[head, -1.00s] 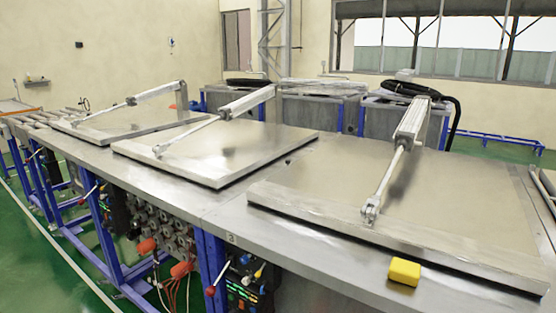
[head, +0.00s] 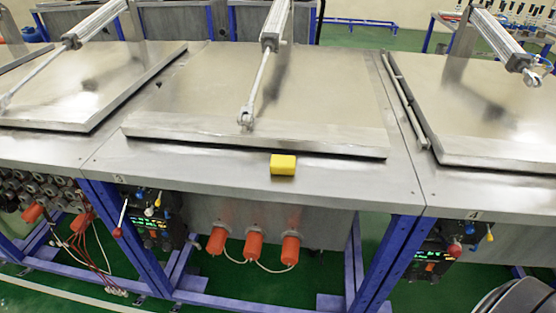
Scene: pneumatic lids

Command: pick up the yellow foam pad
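The yellow foam pad (head: 283,165) is a small block on the metal front ledge (head: 215,170) of the middle workstation. It lies just in front of the closed middle lid (head: 265,100), slightly right of the picture's centre. Its top and front faces are in plain view. Neither of my grippers shows in the head view.
A pneumatic cylinder (head: 262,70) runs down onto the middle lid behind the pad. More lids stand at left (head: 90,90) and right (head: 490,110). Control boxes with levers (head: 152,215) and orange plugs (head: 255,245) hang below the ledge. The ledge beside the pad is clear.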

